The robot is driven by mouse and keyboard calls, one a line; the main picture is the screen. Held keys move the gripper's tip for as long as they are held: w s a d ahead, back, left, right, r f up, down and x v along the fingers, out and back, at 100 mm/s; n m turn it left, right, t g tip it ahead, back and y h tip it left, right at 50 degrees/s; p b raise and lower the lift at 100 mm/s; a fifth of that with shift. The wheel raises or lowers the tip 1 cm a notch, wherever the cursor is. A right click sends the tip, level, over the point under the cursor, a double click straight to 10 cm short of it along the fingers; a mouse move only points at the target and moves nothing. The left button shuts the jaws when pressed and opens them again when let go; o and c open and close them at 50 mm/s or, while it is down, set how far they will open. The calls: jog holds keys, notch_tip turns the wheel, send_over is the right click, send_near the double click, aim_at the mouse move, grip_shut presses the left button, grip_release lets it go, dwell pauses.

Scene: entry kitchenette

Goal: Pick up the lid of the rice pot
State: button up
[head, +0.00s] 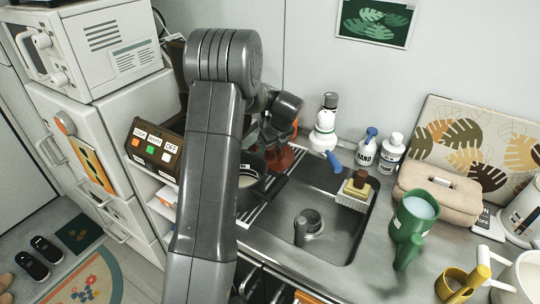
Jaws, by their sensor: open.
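My arm rises through the middle of the head view and bends down at its far end. My gripper (281,138) is partly in view beside the back wall, pointing down over a reddish-brown object (285,158) at the back left of the sink. I cannot tell whether this object is the rice pot's lid, or whether the gripper touches it. The gripper is open, its fingertips hard to make out. A dark round pot (262,184) shows in part behind my forearm, with something pale at it; I cannot tell whether it is the rice pot.
The sink (335,222) holds a drain fitting. A green mug (414,216), a beige bag (452,190) and a yellow mug (460,284) crowd the right counter. A button box (155,145) is left of my arm.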

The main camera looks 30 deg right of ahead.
jog(key=c, duration=1.1)
